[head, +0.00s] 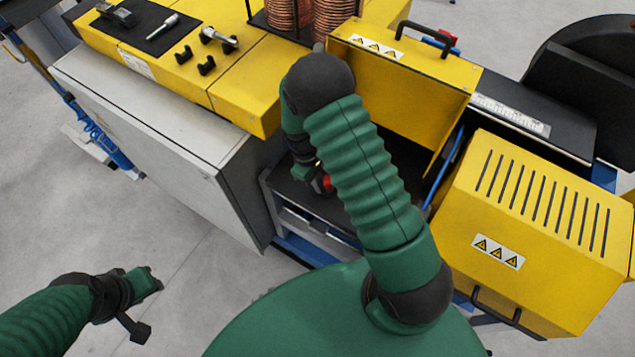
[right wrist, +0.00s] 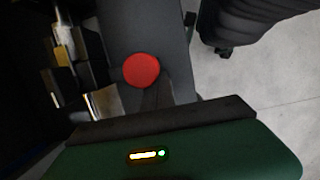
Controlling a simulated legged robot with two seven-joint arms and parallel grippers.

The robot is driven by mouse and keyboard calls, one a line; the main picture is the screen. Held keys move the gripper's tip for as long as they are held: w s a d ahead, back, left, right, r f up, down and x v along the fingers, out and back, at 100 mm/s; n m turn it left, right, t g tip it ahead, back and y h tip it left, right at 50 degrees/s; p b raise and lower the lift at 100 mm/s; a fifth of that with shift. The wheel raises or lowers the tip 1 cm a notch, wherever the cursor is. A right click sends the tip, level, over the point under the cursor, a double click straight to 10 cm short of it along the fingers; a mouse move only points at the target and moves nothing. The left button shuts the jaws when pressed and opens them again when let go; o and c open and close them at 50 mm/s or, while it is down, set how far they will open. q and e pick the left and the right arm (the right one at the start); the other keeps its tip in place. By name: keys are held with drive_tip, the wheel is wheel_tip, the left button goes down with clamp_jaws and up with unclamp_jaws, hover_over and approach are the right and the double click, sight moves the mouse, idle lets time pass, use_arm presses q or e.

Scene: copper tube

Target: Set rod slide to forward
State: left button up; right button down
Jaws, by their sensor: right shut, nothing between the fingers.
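A round red knob (right wrist: 141,70) sits on a dark grey plate in the right wrist view, close beyond my gripper. I take it for the slide's knob, but the slide itself and its position cannot be made out. In the head view a small red spot (head: 327,182) shows beside my right gripper (head: 308,174), low inside the machine's dark bay. The right gripper is shut and empty, mostly hidden behind its own arm. Whether it touches the knob cannot be told. My left gripper (head: 148,282) hangs over the bare floor at the lower left, away from the machine; its jaws are unclear.
A yellow hinged cover (head: 400,95) stands raised behind my right arm. A yellow vented housing (head: 540,210) is at the right, a grey cabinet (head: 150,130) at the left. Copper coils (head: 333,14) stand at the back. Tools lie on the yellow top. Floor at the lower left is clear.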

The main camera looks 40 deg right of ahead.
drive_tip(key=d+p+v, duration=0.1)
drive_tip(key=p+v, duration=0.5)
drive_tip(key=v, duration=0.3)
drive_tip(key=shift+a+r+p, duration=0.35)
drive_tip(key=shift+a+p, duration=0.05)
drive_tip(key=shift+a, duration=0.05)
drive_tip(key=shift+w, duration=0.1)
